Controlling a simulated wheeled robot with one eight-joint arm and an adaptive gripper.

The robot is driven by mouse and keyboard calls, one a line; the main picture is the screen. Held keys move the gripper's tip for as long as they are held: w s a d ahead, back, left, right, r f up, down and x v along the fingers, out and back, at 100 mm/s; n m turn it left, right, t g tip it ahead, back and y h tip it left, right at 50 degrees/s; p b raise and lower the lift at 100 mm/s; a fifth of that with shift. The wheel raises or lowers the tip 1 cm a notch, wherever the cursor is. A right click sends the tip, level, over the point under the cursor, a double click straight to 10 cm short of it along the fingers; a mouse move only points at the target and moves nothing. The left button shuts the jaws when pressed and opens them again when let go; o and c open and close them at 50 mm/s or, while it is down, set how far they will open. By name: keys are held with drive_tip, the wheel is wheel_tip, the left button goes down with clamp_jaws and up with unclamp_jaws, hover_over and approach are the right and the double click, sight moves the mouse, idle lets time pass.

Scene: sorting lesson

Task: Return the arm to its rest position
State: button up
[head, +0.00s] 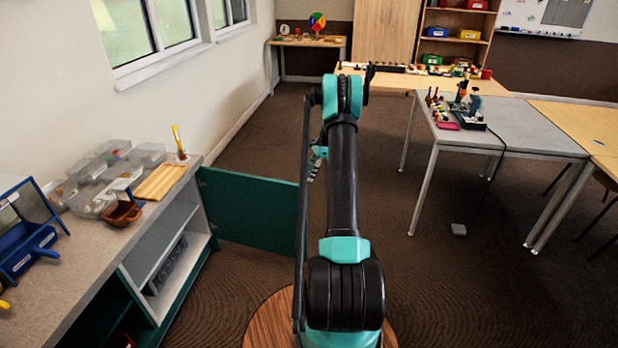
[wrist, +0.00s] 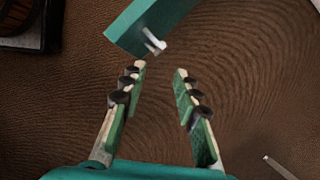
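My arm extends forward from the bottom centre of the head view. My gripper (head: 318,158) is partly hidden behind the arm there, to the right of an open green cabinet door (head: 250,206). In the wrist view my gripper (wrist: 161,68) shows two fingers spread apart with nothing between them, over the brown floor. The door's top edge (wrist: 150,22), with a pale handle (wrist: 153,41), lies just beyond the fingertips in that view. I cannot tell whether the gripper touches the door.
A counter (head: 60,285) with clear bins (head: 95,200), a wooden tray (head: 160,180) and a blue bin (head: 28,245) runs along the left. A grey table (head: 520,130) stands at the right.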

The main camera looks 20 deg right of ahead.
idle(0.3)
drive_tip(key=s+a+r+n+t+h, duration=0.1)
drive_tip(key=s+a+r+n+h, duration=0.1)
drive_tip(key=s+a+r+n, duration=1.05)
drive_tip(key=s+a+r+n+t+h, duration=0.1)
drive_tip(key=s+a+n, duration=0.2)
drive_tip(key=s, duration=1.3)
drive_tip(key=s+a+r+n+t+h, duration=0.1)
drive_tip(key=s+a, duration=0.4)
drive_tip(key=s, duration=1.1)
drive_tip(key=shift+s+a+r+n+t, duration=0.15)
drive_tip(key=shift+a+r+n+t, duration=0.25)
drive_tip(key=shift+n, duration=0.75)
